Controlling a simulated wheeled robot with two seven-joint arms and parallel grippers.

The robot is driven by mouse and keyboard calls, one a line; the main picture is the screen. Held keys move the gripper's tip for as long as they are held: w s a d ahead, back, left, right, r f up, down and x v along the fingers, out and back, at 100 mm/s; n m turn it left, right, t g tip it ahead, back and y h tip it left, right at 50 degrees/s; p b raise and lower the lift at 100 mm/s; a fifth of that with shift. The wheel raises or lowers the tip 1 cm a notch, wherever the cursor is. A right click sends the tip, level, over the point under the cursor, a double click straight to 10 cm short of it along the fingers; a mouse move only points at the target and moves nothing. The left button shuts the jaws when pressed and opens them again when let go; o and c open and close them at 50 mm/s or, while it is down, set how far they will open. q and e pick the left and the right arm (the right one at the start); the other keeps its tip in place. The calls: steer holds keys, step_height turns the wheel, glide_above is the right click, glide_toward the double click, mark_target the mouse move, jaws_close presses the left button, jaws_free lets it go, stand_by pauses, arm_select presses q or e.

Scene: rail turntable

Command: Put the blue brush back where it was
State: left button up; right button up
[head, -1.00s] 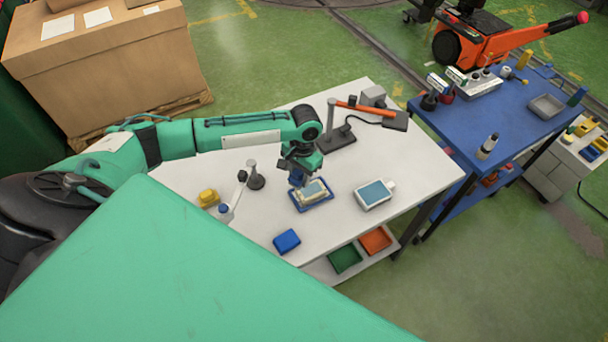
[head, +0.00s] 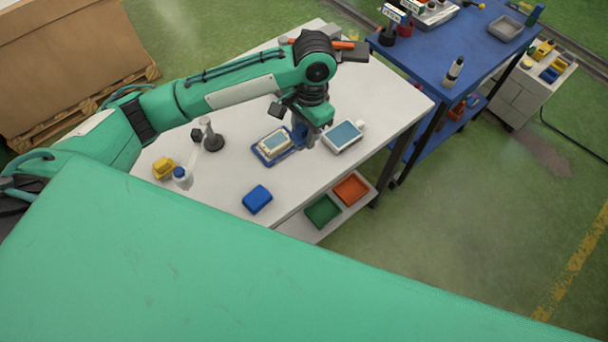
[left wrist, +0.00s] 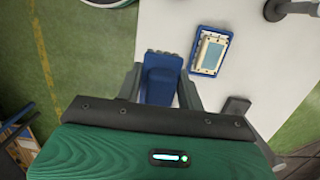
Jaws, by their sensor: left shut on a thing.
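My left gripper (head: 303,136) is above the white table (head: 232,165), between a blue tray and a white device with a grey-blue screen. In the left wrist view the gripper (left wrist: 160,92) is shut on the blue brush (left wrist: 160,76), which shows between the two fingers. In the head view the brush is mostly hidden by the gripper and wrist. The blue tray (head: 263,158) holds a cream-framed device (head: 274,144); the tray also shows in the left wrist view (left wrist: 197,69), apart from the brush. My right gripper is not in view.
The white device (head: 342,137) lies right of my left gripper. A blue block (head: 257,199), a yellow item (head: 163,168), a bottle (head: 182,178) and a small dark-based stand (head: 212,138) are on the table. Green (head: 322,211) and orange bins (head: 351,188) sit below. A blue table (head: 430,55) stands behind.

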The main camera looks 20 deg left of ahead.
mark_target(303, 178)
arm_select(q)
step_height(303, 178, down, 17)
steer(key=p, duration=0.4)
steer(key=shift+f, duration=0.55)
steer(key=shift+f, duration=0.1)
steer(key=o, duration=0.9)
steer(key=shift+o, duration=0.2)
step_height(303, 178, up, 12)
steer(key=w+b, duration=0.1)
steer(key=b, duration=0.3)
steer(key=shift+w+d, duration=0.15)
steer(key=shift+d, duration=0.2)
